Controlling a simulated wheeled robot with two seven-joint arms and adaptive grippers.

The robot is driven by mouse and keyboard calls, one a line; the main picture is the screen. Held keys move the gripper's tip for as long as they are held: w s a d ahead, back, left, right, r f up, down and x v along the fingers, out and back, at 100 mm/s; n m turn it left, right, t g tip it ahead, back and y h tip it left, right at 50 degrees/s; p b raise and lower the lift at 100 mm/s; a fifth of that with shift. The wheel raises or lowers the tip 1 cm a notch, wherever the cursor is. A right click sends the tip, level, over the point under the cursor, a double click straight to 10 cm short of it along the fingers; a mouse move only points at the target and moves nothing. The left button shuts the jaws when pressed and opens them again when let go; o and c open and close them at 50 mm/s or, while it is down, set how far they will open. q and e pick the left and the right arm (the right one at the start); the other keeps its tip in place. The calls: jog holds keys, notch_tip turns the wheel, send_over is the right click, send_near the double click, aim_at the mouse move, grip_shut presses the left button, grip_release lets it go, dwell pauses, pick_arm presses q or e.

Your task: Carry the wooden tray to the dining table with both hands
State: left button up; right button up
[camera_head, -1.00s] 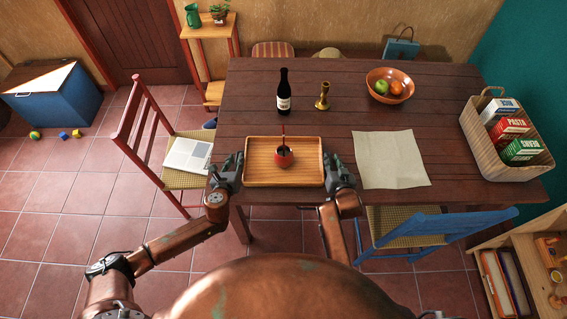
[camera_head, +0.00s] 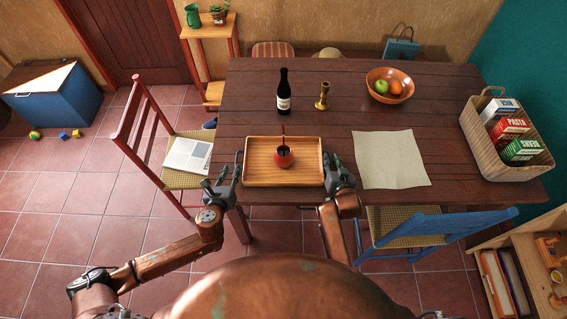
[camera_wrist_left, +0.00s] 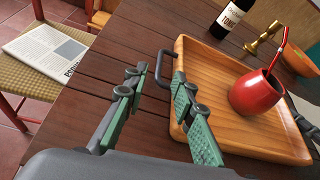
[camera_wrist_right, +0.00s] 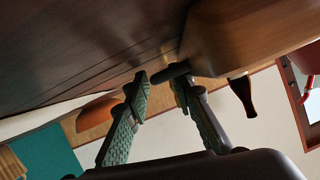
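The wooden tray (camera_head: 252,178) sits over the dining table (camera_head: 440,100) near its front edge and looks level. A red cup with a straw (camera_head: 284,158) stands upright on it. My left gripper (camera_head: 225,172) is open at the tray's left end. In the left wrist view, its spread fingers (camera_wrist_left: 155,80) are by the dark left handle (camera_wrist_left: 165,62), not clamped on it. My right gripper (camera_head: 338,168) is at the right end.
A bottle (camera_head: 283,92), a brass candlestick (camera_head: 322,96) and a fruit bowl (camera_head: 390,86) stand behind the tray. A cloth (camera_head: 392,160) lies right of it, then a basket of boxes (camera_head: 485,150).

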pick_arm(q)
jog(key=shift+s+r, duration=0.1)
jog(key=shift+s, duration=0.05)
pick_arm(e)
jog(key=v, duration=1.2)
jog(key=shift+a+r, duration=0.1)
